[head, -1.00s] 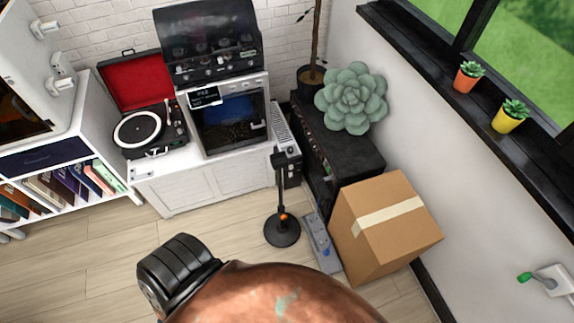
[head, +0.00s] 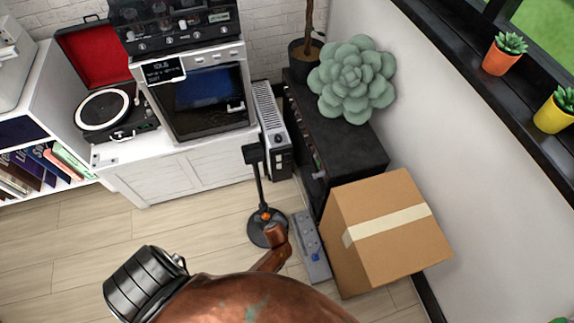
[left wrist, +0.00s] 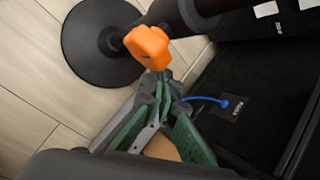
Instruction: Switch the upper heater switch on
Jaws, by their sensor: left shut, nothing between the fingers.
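The heater (head: 266,108) is a pale, ribbed unit with a dark end panel (head: 280,158), standing between the oven counter and a black cabinet in the head view. Its individual switches are too small to tell apart, so I cannot see how the upper one is set. My left gripper (left wrist: 163,82), with green and grey fingers, is shut and empty in the left wrist view. Its tips appear just below the orange knob (left wrist: 148,47) of a black stand; contact is unclear. I cannot make out this gripper in the head view. My right gripper is not in view.
The stand (head: 265,228) rises from the floor in front of the heater. A grey power strip (head: 310,245) and cardboard box (head: 388,230) lie to its right. The black cabinet (head: 340,150) flanks the heater. Floor left of the stand is clear.

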